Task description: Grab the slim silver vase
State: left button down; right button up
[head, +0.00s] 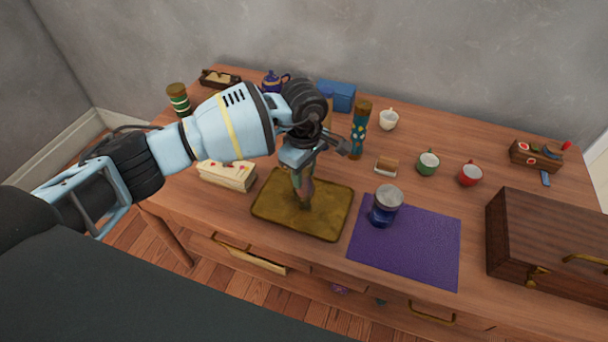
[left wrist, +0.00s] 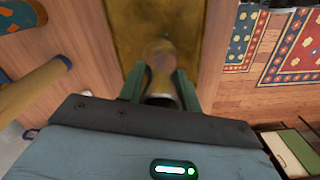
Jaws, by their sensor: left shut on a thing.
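The slim silver vase (head: 304,192) is upright over the gold-brown tray (head: 274,217) in the head view. My left gripper (head: 302,170) comes down from above and is shut on its upper part. In the left wrist view the vase (left wrist: 162,58) shows between the two green fingers of the left gripper (left wrist: 160,88), with the tray (left wrist: 122,25) beyond it. The gripper hides the vase's top. I cannot tell whether its foot touches the tray. My right gripper is not in view.
A tall teal tube (head: 359,132) stands behind. A wooden case (head: 550,243) fills the right front. A drawer (head: 250,259) is partly open below.

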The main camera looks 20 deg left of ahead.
pick_arm(q)
jog(key=shift+r, duration=0.45)
notch_tip(320, 180, up, 2)
jog(key=shift+s+r, duration=0.1)
jog(key=shift+r, duration=0.05)
jog(key=s+d+r, duration=0.1)
jog(key=s, duration=1.4)
jog(key=shift+s+r, duration=0.15)
jog(key=shift+s, duration=0.25)
jog(key=shift+d, duration=0.1)
